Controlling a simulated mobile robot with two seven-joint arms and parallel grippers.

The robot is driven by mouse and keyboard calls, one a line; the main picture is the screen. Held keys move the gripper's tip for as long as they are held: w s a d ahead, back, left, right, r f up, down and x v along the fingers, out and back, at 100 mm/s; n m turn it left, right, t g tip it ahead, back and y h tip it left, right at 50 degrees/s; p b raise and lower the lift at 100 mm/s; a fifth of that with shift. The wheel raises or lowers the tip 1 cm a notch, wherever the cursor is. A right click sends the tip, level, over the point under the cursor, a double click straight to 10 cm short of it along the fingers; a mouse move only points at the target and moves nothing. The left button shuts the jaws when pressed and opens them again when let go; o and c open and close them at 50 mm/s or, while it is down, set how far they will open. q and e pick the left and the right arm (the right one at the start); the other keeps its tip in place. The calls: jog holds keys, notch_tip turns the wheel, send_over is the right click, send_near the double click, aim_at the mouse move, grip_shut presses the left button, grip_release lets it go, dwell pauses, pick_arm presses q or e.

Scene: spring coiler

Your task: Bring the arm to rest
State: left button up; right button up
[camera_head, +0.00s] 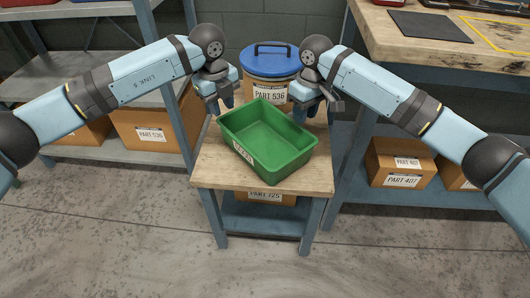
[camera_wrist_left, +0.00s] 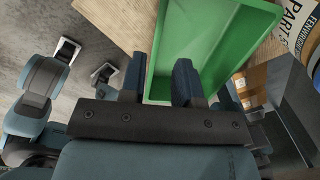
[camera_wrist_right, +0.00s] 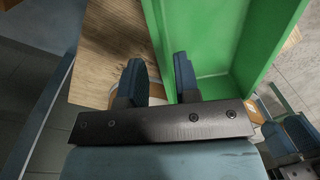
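A green open bin (camera_head: 268,150) sits at an angle on a small wooden-topped table (camera_head: 213,166) and looks empty. My left gripper (camera_head: 217,101) is by the bin's back left corner. Its two fingers stand apart in the left wrist view (camera_wrist_left: 160,80), with the bin's wall showing in the gap. My right gripper (camera_head: 309,111) is by the bin's back right side. Its fingers are also apart in the right wrist view (camera_wrist_right: 159,80), with wood and the green wall between them. Neither gripper is closed on anything. I cannot tell whether any finger touches the bin.
A drum with a blue lid (camera_head: 269,60), labelled PART 536, stands behind the bin, close to both grippers. A shelf (camera_head: 110,94) with cardboard boxes is at the left. A workbench (camera_head: 440,50) is at the right. The floor in front is clear.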

pick_arm(q)
jog(key=a+p, duration=0.1)
jog(key=a, duration=0.3)
jog(key=shift+a, duration=0.35)
